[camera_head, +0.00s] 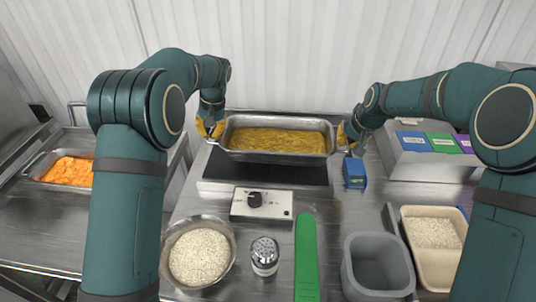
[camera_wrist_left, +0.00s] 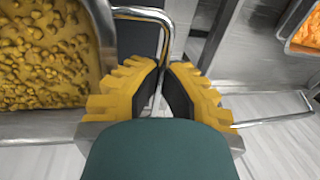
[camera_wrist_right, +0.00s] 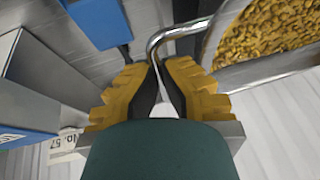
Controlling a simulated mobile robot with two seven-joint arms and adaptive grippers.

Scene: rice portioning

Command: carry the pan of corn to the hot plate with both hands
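The metal pan (camera_head: 277,157) of yellow corn (camera_head: 277,140) is level over the back part of the dark hot plate (camera_head: 265,173). Whether it touches the plate I cannot tell. My left gripper (camera_head: 212,128) is shut on the pan's left wire handle, which passes between its yellow fingers in the left wrist view (camera_wrist_left: 160,72). My right gripper (camera_head: 347,134) is shut on the right wire handle, seen between its fingers in the right wrist view (camera_wrist_right: 157,70). The plate's front strip shows; its back is hidden under the pan.
A control box with a black knob (camera_head: 255,199) is in front of the plate. A blue object (camera_head: 355,173) is right of the plate. An orange-filled pan (camera_head: 45,184) is left.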

